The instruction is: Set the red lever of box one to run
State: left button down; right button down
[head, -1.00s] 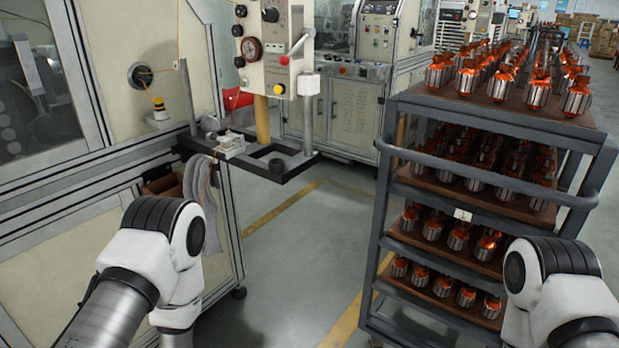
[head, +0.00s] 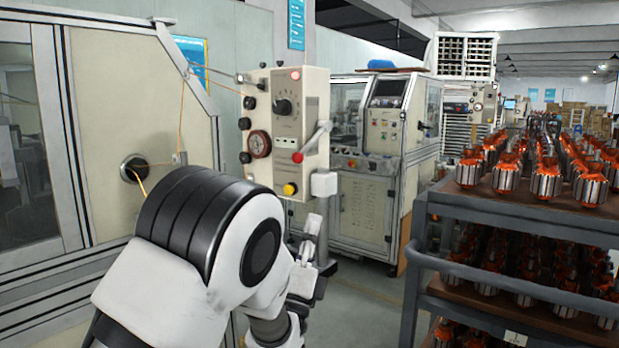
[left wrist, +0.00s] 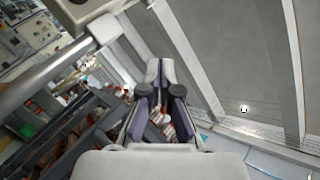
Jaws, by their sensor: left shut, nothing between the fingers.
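The cream control box (head: 260,130) stands at centre left in the head view. Its lever (head: 317,139), on the right side, slopes from upper right down to a red ball knob (head: 297,157). My left gripper (head: 313,224) is below the box's lower right corner, apart from the lever; my arm hides part of it. In the left wrist view the left gripper (left wrist: 160,64) is shut and empty, fingers together. A box corner (left wrist: 92,10) shows at top left there, with a grey rod (left wrist: 45,72); I cannot tell if the rod is the lever. My right gripper is not in view.
A rack (head: 412,290) with several copper-wound armatures stands at the right. A larger machine (head: 365,215) is behind the box. The winding machine's panel (head: 110,90) fills the left. Floor shows between box and rack.

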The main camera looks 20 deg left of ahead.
aim_at(307, 173)
pick_arm(q)
jog(key=w+a+r+p, duration=0.1)
jog(key=w+r, duration=0.1)
jog(key=w+a+r+p, duration=0.1)
jog(key=w+r+p, duration=0.1)
jog(key=w+r, duration=0.1)
jog(key=w+a+r+p, duration=0.1)
jog(key=w+r, duration=0.1)
jog(key=r, duration=0.1)
jog(key=shift+w+a+r, duration=0.15)
jog(key=shift+w+a, duration=0.05)
jog(key=shift+a, duration=0.05)
jog(key=shift+d, duration=0.1)
